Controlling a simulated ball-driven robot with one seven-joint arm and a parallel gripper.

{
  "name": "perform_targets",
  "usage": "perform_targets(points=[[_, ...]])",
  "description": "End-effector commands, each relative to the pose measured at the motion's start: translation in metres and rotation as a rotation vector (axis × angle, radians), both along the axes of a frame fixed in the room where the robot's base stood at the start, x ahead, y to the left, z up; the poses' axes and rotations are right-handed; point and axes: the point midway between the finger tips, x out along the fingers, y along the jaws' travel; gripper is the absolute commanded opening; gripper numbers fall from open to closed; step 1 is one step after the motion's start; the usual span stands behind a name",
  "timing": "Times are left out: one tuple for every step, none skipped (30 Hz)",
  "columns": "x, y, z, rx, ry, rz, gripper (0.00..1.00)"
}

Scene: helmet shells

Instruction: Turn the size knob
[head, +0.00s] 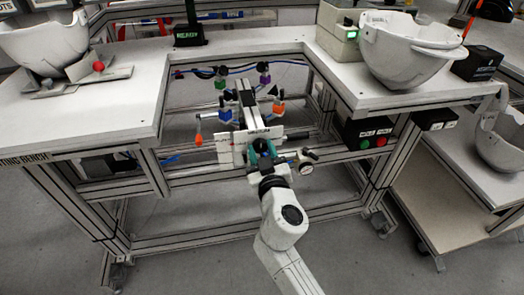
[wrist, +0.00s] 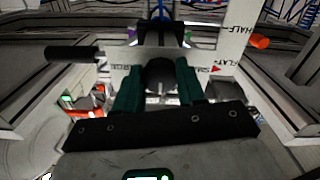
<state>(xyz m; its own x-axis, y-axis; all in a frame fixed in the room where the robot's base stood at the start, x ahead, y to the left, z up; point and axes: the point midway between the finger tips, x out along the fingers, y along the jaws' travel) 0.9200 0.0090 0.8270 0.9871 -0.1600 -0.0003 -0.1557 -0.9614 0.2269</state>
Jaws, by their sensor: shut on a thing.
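My gripper (wrist: 158,88), with its two dark green fingers, is shut on a dark round knob (wrist: 160,72) on the front of a white plate. In the head view, my gripper (head: 263,154) is at the white plate (head: 226,152) and covers the knob. In the wrist view the white plate (wrist: 120,72) carries upside-down lettering, with "FLAT" and "HALF" at the right and a red triangle mark. The lettering right by the knob is partly hidden by the fingers.
A black handle (wrist: 72,52) sticks out left in the wrist view. An orange-tipped lever (head: 198,138) and a round gauge (head: 306,169) flank the plate. White helmet shells (head: 410,55) stand on the bench. A box with red and green buttons (head: 372,138) hangs at the right.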

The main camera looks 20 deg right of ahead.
Motion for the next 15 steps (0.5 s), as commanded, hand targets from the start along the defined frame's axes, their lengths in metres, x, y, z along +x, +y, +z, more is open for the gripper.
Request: perform_targets(points=[[-0.0001, 0.0001, 0.0000, 0.000, 0.000, 0.000, 0.24], [-0.0001, 0.0001, 0.0000, 0.000, 0.000, 0.000, 0.21], [-0.0001, 0.0001, 0.0000, 0.000, 0.000, 0.000, 0.17], [-0.0001, 0.0001, 0.0000, 0.000, 0.000, 0.000, 0.14], [-0.0001, 0.0001, 0.0000, 0.000, 0.000, 0.000, 0.11], [-0.0001, 0.0001, 0.0000, 0.000, 0.000, 0.000, 0.09], [-0.0001, 0.0001, 0.0000, 0.000, 0.000, 0.000, 0.09], [-0.0001, 0.0001, 0.0000, -0.001, 0.000, 0.000, 0.09], [-0.0001, 0.0001, 0.0000, -0.003, 0.000, 0.000, 0.09], [-0.0001, 0.0001, -0.0001, -0.005, 0.001, 0.000, 0.09], [-0.0002, 0.0002, -0.0001, -0.009, 0.001, 0.000, 0.09], [-0.0002, 0.0002, -0.0002, -0.015, 0.002, 0.000, 0.09], [-0.0002, 0.0001, -0.0002, -0.021, 0.003, 0.000, 0.09], [-0.0002, 0.0002, -0.0003, -0.029, 0.005, 0.001, 0.09], [-0.0002, 0.0002, -0.0003, -0.041, 0.007, 0.001, 0.09]])
